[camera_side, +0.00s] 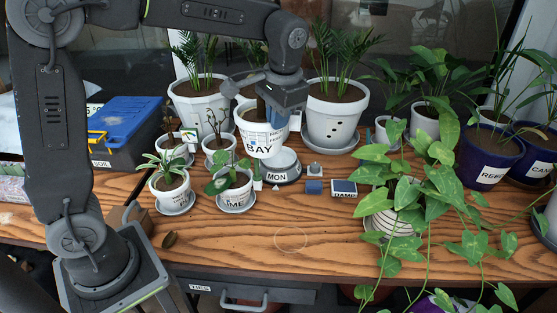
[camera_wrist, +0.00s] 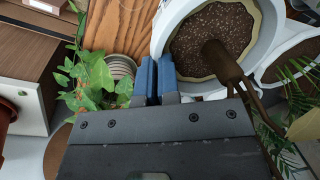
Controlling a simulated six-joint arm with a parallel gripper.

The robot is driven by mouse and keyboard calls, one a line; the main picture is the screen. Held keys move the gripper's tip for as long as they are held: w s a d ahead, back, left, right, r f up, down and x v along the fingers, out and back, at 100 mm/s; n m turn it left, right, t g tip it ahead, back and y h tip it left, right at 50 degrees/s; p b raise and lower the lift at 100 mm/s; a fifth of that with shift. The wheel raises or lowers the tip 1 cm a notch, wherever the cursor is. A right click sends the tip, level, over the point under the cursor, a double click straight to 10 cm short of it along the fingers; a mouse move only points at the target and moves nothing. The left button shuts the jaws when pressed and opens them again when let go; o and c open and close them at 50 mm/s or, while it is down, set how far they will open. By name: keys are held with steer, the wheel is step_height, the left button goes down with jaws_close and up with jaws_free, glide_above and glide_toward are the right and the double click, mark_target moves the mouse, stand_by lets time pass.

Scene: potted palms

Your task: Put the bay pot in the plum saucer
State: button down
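The bay pot (camera_side: 259,143) is white with a "BAY" label. In the side view it looks slightly tilted and raised in front of other pots. It shows large in the wrist view (camera_wrist: 262,22), with dark soil and a brown stem. My gripper (camera_side: 265,105) is at its rim. The blue fingers (camera_wrist: 157,80) are close together, at the rim's near edge, and look shut on it. Their contact is partly hidden. I cannot pick out a plum saucer; a faint ring (camera_side: 291,238) marks bare wood at the front.
A grey-based item labelled "MON" (camera_side: 280,172) is just below the bay pot. Small potted plants (camera_side: 172,190) stand left, large palms (camera_side: 333,112) behind, a trailing plant (camera_side: 410,200) right. A blue toolbox (camera_side: 122,128) is far left. The front middle of the table is clear.

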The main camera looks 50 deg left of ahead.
steer(key=w+a+m+t, duration=0.1)
steer(key=w+a+m, duration=0.25)
steer(key=a, duration=1.05)
steer(key=w+a+m, duration=0.3)
steer(key=a+m, duration=0.2)
steer(key=a, duration=0.9)
step_height(320, 180, down, 11)
steer(key=w+d+f, duration=0.8)
steer(key=f, duration=0.3)
steer(key=shift+w, duration=0.35)
steer(key=shift+d, duration=0.1)
steer(key=c, duration=1.4)
jaws_free()
steer(key=shift+f, duration=0.15)
steer(key=shift+o, duration=0.2)
